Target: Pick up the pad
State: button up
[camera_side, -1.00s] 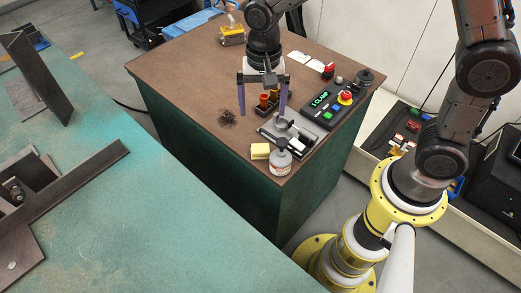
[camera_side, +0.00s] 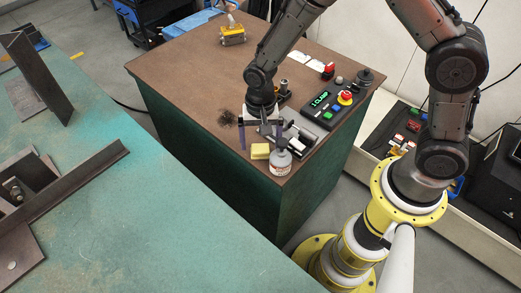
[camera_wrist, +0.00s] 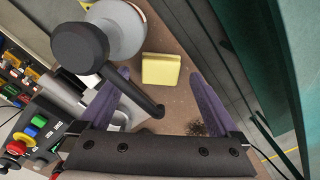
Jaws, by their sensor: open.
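A small yellow pad (camera_side: 260,151) lies flat on the brown bench top near its front corner. It also shows in the wrist view as a pale yellow block (camera_wrist: 161,69), lying between and beyond my fingertips. My gripper (camera_side: 262,143) is open and empty, its two purple fingers pointing down above the bench just behind the pad. The fingers also show in the wrist view (camera_wrist: 159,78), one on each side of the pad's line. I cannot tell the exact height. A dark wiry tuft (camera_side: 227,118) lies left of my gripper, also in the wrist view (camera_wrist: 196,129).
A control box (camera_side: 328,103) with buttons and a display sits farther right. A yellow-and-metal item (camera_side: 232,35) lies at the back. The left of the bench top is mostly clear.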

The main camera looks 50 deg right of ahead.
jog(key=shift+f, duration=0.8)
jog(key=shift+c, duration=0.3)
jog(key=c, duration=1.4)
jog(key=shift+r, duration=0.1)
jog(key=shift+r, duration=0.5)
jog(key=d, duration=0.2)
jog(key=d+r, duration=0.1)
jog(key=d, duration=0.1)
jog(key=shift+w+d+r, duration=0.1)
notch_tip(320, 180, up, 13)
jog(key=shift+f, duration=0.15)
